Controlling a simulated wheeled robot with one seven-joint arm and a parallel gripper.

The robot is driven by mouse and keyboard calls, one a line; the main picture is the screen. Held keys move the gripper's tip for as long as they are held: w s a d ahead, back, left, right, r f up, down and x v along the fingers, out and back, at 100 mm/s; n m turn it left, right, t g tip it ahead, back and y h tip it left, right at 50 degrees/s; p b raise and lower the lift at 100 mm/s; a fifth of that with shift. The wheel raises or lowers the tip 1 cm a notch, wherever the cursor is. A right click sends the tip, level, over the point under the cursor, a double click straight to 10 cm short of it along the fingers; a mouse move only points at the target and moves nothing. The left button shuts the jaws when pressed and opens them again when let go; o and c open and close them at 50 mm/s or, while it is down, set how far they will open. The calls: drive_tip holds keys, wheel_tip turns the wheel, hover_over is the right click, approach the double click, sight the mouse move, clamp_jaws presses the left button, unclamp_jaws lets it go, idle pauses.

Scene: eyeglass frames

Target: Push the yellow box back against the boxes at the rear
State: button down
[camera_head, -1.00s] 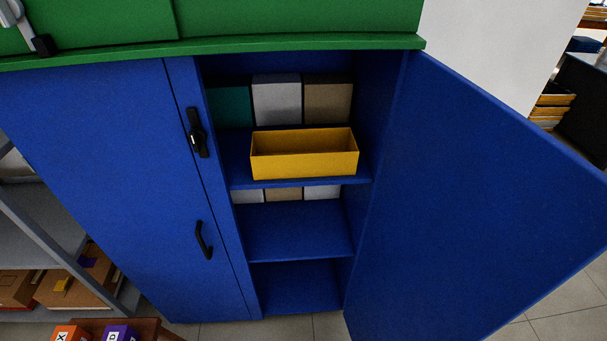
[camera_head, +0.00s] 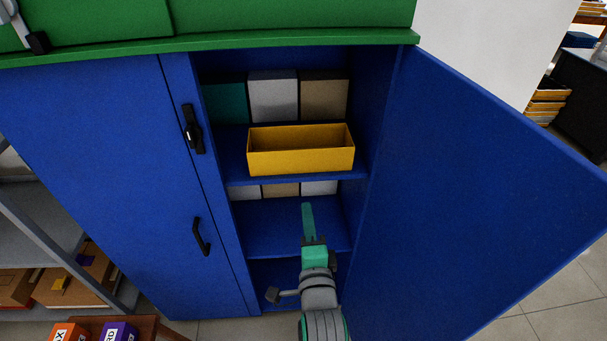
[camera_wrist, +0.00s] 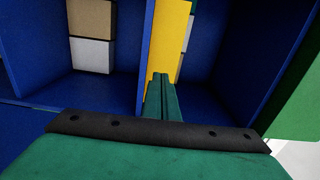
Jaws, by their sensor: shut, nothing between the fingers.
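The yellow box (camera_head: 301,159), an open-topped tray, sits near the front edge of the upper shelf (camera_head: 233,178). Boxes stand at the rear of that shelf: a teal one (camera_head: 226,103), a white one (camera_head: 273,97) and a tan one (camera_head: 323,98). A gap of bare shelf separates them from the yellow box. My gripper (camera_head: 308,207) is shut and empty, in front of the cabinet and below the yellow box in the head view. In the wrist view, the shut green fingers (camera_wrist: 161,82) point towards the yellow box (camera_wrist: 167,40), which shows sideways; contact cannot be told.
The blue cabinet's right door (camera_head: 490,190) stands open and its left door (camera_head: 110,190) is shut with black handles. A lower shelf (camera_head: 270,225) is bare at the front, with boxes (camera_head: 281,190) at its rear. A green cabinet (camera_head: 300,25) sits above.

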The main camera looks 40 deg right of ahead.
sight(301, 164)
drive_tip(key=x, duration=1.3)
drive_tip(key=shift+w+d+r, duration=0.15)
drive_tip(key=shift+d+r, duration=0.1)
drive_tip(key=shift+d, duration=0.15)
drive_tip(key=shift+w+d, duration=0.1)
drive_tip(key=shift+w, duration=0.2)
